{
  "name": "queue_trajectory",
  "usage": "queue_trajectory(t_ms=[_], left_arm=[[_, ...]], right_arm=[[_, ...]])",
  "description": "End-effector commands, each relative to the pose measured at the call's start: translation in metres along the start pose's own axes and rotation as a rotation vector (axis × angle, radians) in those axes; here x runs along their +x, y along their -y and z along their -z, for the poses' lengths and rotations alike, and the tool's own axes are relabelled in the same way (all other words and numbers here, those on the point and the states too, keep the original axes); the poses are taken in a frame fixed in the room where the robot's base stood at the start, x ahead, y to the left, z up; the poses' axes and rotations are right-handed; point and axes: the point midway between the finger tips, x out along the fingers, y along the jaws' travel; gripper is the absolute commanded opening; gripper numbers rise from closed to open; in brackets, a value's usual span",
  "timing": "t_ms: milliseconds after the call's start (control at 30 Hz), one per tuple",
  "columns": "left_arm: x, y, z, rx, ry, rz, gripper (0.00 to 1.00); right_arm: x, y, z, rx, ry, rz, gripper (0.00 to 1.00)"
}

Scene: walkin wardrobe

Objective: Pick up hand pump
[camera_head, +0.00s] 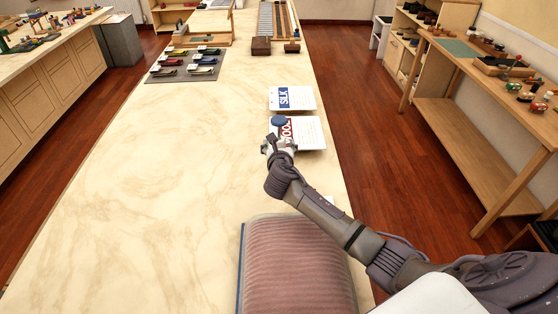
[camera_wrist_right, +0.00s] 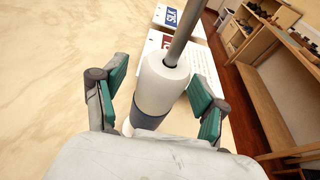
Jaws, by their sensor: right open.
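The hand pump (camera_wrist_right: 165,80) stands between the fingers of my right gripper (camera_wrist_right: 160,98) in the right wrist view. It has a white rounded body, a dark blue-grey lower band and a grey rod. The green-padded fingers are open, one on each side, with a visible gap to the body. In the head view my right gripper (camera_head: 279,146) is over the counter, and the pump's round blue top (camera_head: 278,121) shows just beyond it. The gripper hides most of the pump's body there. My left gripper is not in view.
A WOOL card (camera_head: 310,135) and a SILK card (camera_head: 302,98) lie beyond the pump on the pale counter (camera_head: 150,190). A ribbed pink pad (camera_head: 290,270) lies nearer. A grey mat (camera_head: 187,66) with small items is at the back left. The counter's left side is clear.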

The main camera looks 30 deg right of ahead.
Motion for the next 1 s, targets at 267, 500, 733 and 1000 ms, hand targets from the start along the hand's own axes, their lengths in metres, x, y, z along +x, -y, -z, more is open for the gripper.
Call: queue_trajectory(t_ms=[267,500,733,1000], left_arm=[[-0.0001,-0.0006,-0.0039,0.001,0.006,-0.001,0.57],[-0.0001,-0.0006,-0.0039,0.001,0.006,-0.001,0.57],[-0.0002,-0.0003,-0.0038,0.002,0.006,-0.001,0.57],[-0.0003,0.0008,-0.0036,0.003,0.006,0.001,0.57]], right_arm=[[-0.0005,-0.0001,0.0001,0.000,0.000,0.000,0.44],[-0.0006,0.0000,0.0003,0.000,-0.001,0.000,0.04],[-0.0006,-0.0001,-0.0010,0.000,0.002,0.000,0.00],[-0.0013,-0.0001,-0.0036,0.000,0.002,0.000,0.00]])
